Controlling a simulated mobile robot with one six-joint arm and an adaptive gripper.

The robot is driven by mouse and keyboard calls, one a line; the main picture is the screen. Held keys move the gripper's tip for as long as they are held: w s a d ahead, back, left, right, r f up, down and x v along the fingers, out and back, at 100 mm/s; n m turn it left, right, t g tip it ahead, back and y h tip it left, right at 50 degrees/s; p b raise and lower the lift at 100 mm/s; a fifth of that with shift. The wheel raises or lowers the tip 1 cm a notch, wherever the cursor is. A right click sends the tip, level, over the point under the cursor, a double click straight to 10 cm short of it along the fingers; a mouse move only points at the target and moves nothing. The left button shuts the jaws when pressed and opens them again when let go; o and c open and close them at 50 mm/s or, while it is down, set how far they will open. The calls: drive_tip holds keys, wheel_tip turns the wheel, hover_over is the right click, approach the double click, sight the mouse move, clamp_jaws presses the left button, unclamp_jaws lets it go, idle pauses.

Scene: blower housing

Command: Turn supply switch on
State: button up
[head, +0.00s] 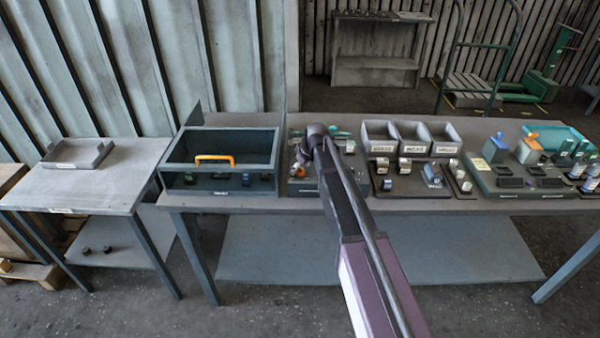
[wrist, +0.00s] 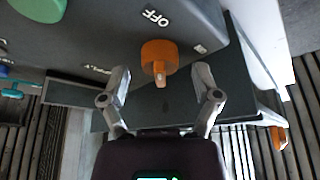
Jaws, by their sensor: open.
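In the wrist view an orange rotary switch (wrist: 159,56) sits on a dark grey housing (wrist: 105,30). White OFF lettering (wrist: 156,18) is printed beside it, and its narrow grip points toward my gripper. My gripper (wrist: 161,86) is open, with one finger on each side of the switch's grip; I cannot tell whether either touches it. In the head view my gripper (head: 301,170) is at the station left of the grey bins, and my arm hides much of that spot.
A dark open box with an orange handle (head: 214,159) stands left of my gripper. Labelled grey bins (head: 412,138) and several small parts stand to the right.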

drive_tip(key=shift+f, duration=0.2)
clamp_jaws()
idle(0.3)
